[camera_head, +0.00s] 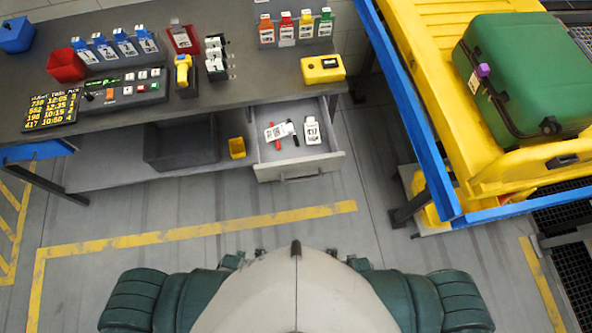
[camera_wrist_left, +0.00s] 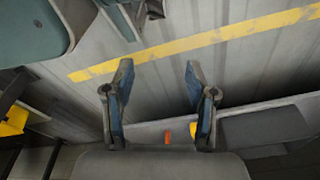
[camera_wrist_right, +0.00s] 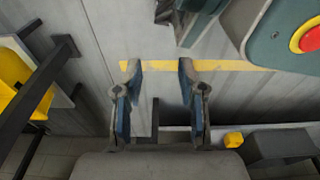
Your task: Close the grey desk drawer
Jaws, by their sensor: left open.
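The grey desk drawer (camera_head: 300,168) is pulled out under the right end of the desk (camera_head: 230,90), its front panel and handle facing me. Inside lie a white tag (camera_head: 312,133) and a red, white and black item (camera_head: 281,132). Neither gripper shows in the head view. In the left wrist view my left gripper (camera_wrist_left: 157,70) is open and empty above the floor. In the right wrist view my right gripper (camera_wrist_right: 160,68) has its fingers apart, with nothing between them. I cannot tell how far either gripper is from the drawer.
A dark grey bin (camera_head: 181,146) and a small yellow box (camera_head: 237,148) sit on the shelf left of the drawer. A blue and yellow conveyor frame (camera_head: 425,150) with a green case (camera_head: 525,75) stands at right. The floor before the drawer is clear, with yellow line (camera_head: 200,232).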

